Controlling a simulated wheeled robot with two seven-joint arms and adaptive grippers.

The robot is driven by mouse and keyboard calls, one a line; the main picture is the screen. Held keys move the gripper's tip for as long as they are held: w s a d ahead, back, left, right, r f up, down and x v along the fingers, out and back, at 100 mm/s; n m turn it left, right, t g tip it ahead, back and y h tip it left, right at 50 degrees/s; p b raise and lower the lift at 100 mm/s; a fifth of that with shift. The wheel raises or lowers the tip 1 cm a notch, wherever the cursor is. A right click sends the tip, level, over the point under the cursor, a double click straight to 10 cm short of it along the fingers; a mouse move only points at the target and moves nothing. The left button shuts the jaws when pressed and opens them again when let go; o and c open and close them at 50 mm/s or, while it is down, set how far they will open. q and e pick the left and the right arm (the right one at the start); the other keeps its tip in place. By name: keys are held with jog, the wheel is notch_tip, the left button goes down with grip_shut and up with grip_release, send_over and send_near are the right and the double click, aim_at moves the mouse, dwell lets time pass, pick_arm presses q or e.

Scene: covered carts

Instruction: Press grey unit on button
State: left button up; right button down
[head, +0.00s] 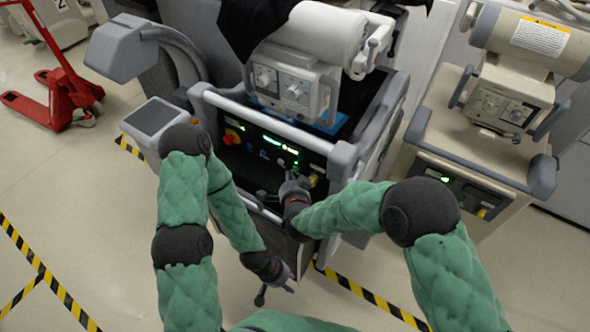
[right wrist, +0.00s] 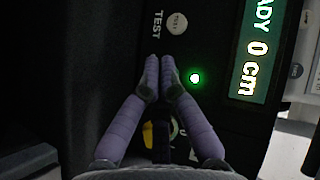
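The grey unit (head: 345,155) is a cart with a dark front panel, in the middle of the head view. My right gripper (head: 291,178) is at the right part of that panel. In the right wrist view its purple fingers (right wrist: 159,62) are together with nothing visible between them. Their tips are beside a lit green round light or button (right wrist: 195,77) and below a round button marked TEST (right wrist: 177,23). I cannot tell whether they touch the panel. My left gripper (head: 287,282) hangs low in front of the cart; its finger opening is unclear.
A lit display (right wrist: 252,50) reads "ADY 0 cm". A yellow knob (right wrist: 148,134) is partly behind the fingers. A red emergency knob (head: 231,136) is at the panel's left. A beige unit (head: 440,145) stands to the right, a red pallet jack (head: 65,90) at the left.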

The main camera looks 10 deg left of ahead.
jog(key=shift+w+d, duration=0.1)
jog(key=shift+w, duration=0.1)
jog(key=shift+w, duration=0.25)
jog(key=shift+w+d+b, duration=0.2)
jog(key=shift+w+b, duration=0.2)
jog(key=shift+b, duration=0.05)
dwell(0.7)
jog(key=shift+s, duration=0.1)
jog(key=shift+s+a, duration=0.3)
jog(key=shift+s, duration=0.45)
jog(key=s, duration=0.1)
jog(key=s+a, duration=0.1)
jog(key=s, duration=0.2)
jog(key=shift+s+a+p, duration=0.3)
jog(key=shift+s+p, duration=0.05)
dwell(1.0)
